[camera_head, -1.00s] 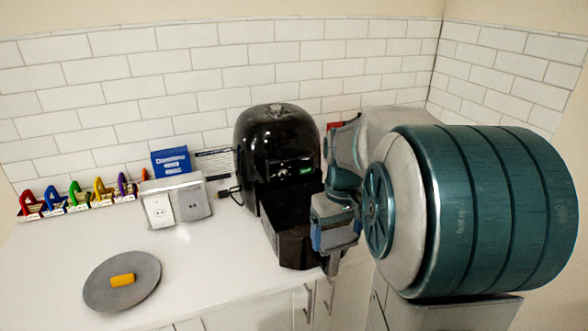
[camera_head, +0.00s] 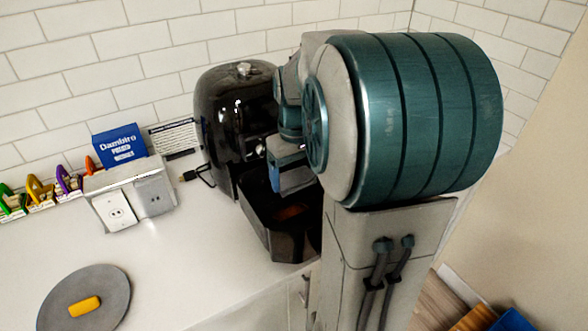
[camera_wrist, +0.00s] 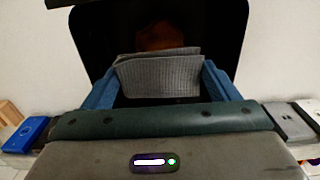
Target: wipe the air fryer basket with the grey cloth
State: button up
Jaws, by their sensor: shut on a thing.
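The black air fryer (camera_head: 232,115) stands against the tiled wall in the head view, with its black basket (camera_head: 272,228) pulled out in front. A brownish-orange patch (camera_head: 291,212) shows on the basket's inside floor. In the wrist view my gripper (camera_wrist: 158,82) is shut on the folded grey cloth (camera_wrist: 158,77), held between its blue fingers. The dark basket (camera_wrist: 212,35) lies beyond the cloth, with the brownish patch (camera_wrist: 160,36) behind it. I cannot tell whether the cloth touches the basket.
A grey round plate (camera_head: 60,300) with a yellow block (camera_head: 84,306) lies on the white counter at left. An outlet box (camera_head: 118,212), a blue box (camera_head: 120,146) and several coloured clips (camera_head: 40,192) stand along the wall. The counter between plate and fryer is clear.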

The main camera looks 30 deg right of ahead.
notch_tip(320, 180, down, 11)
jog(key=b, duration=0.7)
jog(key=shift+r+b, duration=0.1)
jog(key=shift+b, duration=0.25)
jog(key=shift+f+b, duration=0.3)
jog(key=shift+f, duration=0.15)
jog(key=shift+w+d+r+p, duration=0.15)
jog(key=shift+d+p, duration=0.2)
jog(key=shift+d, duration=1.65)
jog(key=shift+s+a, duration=0.2)
jog(key=shift+a, duration=3.8)
jog(key=shift+w+d, duration=0.15)
jog(key=shift+d, duration=3.85)
jog(key=shift+s+a+f, duration=0.1)
jog(key=shift+a+f, duration=0.05)
jog(key=shift+a, duration=1.9)
jog(key=shift+s+a+f, duration=0.1)
jog(key=shift+a, duration=1.9)
jog(key=shift+w+d+r+p, duration=0.1)
jog(key=shift+d+p, duration=0.2)
jog(key=shift+d, duration=1.85)
